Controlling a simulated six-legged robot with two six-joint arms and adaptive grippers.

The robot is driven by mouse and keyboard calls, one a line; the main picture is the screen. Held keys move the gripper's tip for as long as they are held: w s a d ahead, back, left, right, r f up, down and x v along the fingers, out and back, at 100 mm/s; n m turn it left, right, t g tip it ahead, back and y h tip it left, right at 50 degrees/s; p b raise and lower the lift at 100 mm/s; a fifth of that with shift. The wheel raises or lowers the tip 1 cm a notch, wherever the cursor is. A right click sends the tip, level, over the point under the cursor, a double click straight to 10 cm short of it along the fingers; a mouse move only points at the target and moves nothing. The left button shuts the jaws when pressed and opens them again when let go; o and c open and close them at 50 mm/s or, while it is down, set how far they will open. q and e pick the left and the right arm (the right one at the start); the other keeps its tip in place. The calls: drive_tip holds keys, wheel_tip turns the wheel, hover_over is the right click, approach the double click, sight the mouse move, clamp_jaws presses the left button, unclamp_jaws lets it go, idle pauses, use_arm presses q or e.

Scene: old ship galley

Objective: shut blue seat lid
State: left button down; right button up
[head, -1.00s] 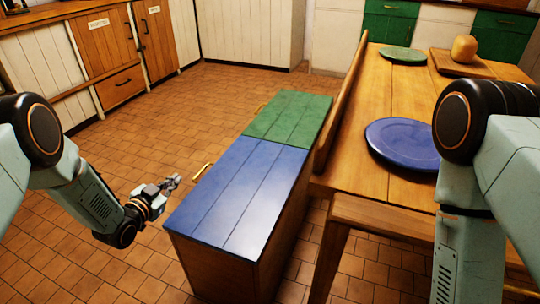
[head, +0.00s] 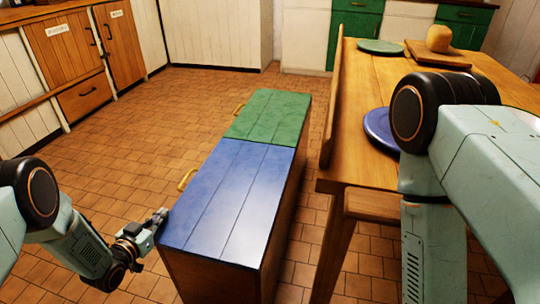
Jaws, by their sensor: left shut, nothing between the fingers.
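The blue seat lid (head: 228,205) lies flat and looks closed on the near half of the wooden bench box (head: 210,280). A brass handle (head: 186,179) sits at its left edge. The green lid (head: 267,117) beyond it also lies flat. My left gripper (head: 158,219) is shut and empty, just left of the blue lid's left edge, near the handle. I cannot tell if it touches the lid. My right arm (head: 440,140) stands at the right, and its gripper is out of the frame.
A wooden table (head: 375,90) stands to the right of the bench, with a blue plate (head: 380,130), a green plate (head: 380,46) and a board (head: 437,56) on it. Wooden cupboards (head: 65,50) line the far left. The tiled floor (head: 130,125) left of the bench is clear.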

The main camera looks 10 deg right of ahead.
use_arm(q)
drive_tip(key=shift+f, duration=0.7)
use_arm(e)
drive_tip(key=shift+a+f, duration=0.15)
drive_tip(key=shift+a, duration=0.35)
